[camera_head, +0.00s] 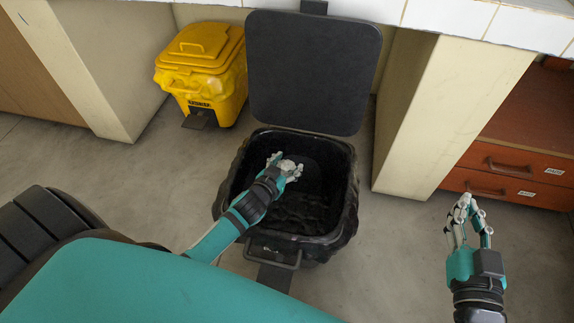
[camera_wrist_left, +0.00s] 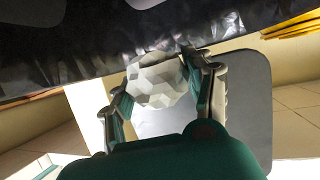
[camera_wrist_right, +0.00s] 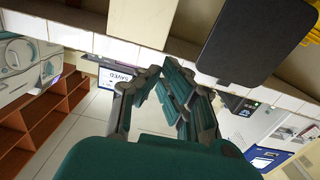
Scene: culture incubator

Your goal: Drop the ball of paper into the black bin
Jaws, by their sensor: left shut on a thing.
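The black bin (camera_head: 262,240) stands on the floor with its lid (camera_head: 313,75) raised upright behind it and a dark liner inside. My left gripper (camera_head: 287,168) is over the bin's opening. It is shut on the ball of paper (camera_wrist_left: 158,80), a pale, faceted lump between the fingers in the left wrist view. In the head view the ball (camera_head: 289,166) is small and partly covered by the fingers. My right gripper (camera_head: 466,212) is to the right of the bin, away from it, with its fingers apart and nothing between them.
A yellow lidded bin (camera_head: 205,75) stands on the floor at the back left. Pale counter supports (camera_head: 415,120) stand on both sides of the black bin. Wooden drawers (camera_head: 515,165) are at the right. The floor between the bin and my right gripper is clear.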

